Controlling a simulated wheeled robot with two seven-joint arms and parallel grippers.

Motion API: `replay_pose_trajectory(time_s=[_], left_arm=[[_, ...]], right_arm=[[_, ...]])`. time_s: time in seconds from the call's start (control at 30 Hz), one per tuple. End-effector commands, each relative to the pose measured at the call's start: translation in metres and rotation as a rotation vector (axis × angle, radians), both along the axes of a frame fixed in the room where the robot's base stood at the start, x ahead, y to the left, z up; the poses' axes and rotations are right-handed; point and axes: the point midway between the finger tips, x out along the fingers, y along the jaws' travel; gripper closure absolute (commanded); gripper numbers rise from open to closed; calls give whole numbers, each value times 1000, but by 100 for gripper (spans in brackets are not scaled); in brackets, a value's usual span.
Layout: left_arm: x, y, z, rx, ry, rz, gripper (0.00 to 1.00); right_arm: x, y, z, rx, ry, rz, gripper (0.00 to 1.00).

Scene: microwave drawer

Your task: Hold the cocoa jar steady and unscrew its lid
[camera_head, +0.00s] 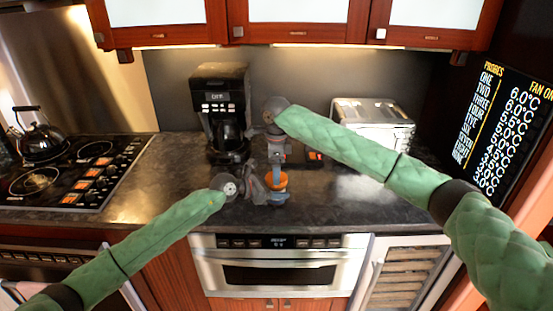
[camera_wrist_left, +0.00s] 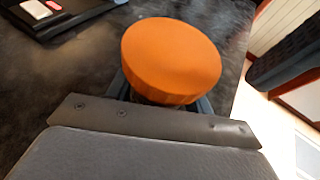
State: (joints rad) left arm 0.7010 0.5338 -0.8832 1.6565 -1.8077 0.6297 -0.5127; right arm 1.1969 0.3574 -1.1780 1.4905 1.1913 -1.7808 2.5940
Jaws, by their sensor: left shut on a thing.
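The cocoa jar with its round orange lid (camera_head: 276,179) stands on the dark counter, near the front edge above the built-in oven. In the left wrist view the lid (camera_wrist_left: 172,55) fills the upper middle, and the jar body is mostly hidden below it. My left gripper (camera_head: 275,193) is shut on the jar, its fingers either side of the body below the lid. My right gripper (camera_head: 278,160) points down just above the lid. Its fingertips are small here, so I cannot tell whether they are open or touch the lid.
A black coffee maker (camera_head: 222,110) stands behind and left of the jar. A silver toaster (camera_head: 375,125) is at the back right. A stove with a kettle (camera_head: 42,145) is at the far left. The counter (camera_head: 350,205) right of the jar is clear.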

Motion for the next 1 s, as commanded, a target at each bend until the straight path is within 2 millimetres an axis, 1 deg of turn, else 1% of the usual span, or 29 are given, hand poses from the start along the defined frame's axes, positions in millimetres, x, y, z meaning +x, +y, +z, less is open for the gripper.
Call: replay_pose_trajectory(time_s=[0.03, 0.1, 0.23, 0.37, 0.57, 0.6, 0.77, 0.8, 0.83, 1.0], left_arm=[[0, 0, 1, -1, 0, 0, 100], [0, 0, 1, -1, 0, 0, 100], [0, 0, 1, -1, 0, 0, 100], [0, 0, 1, -1, 0, 0, 100], [0, 0, 1, -1, 0, 0, 100], [0, 0, 1, -1, 0, 0, 100], [0, 0, 1, -1, 0, 0, 100], [0, 0, 1, -1, 0, 0, 100], [0, 0, 1, -1, 0, 0, 100], [0, 0, 1, -1, 0, 0, 100]], right_arm=[[0, 0, -7, -1, 1, 0, 17], [0, 0, -14, -1, 1, 0, 17], [0, 0, -22, -1, 1, 0, 17], [0, 0, -26, -1, 1, 0, 17], [0, 0, -26, -1, 1, 1, 17], [0, 0, -26, -1, 1, 1, 19], [0, 0, -26, 0, 1, 1, 50], [0, 0, -26, 0, 1, 1, 58], [0, 0, -26, 0, 1, 1, 62], [0, 0, -26, 0, 1, 9, 62]])
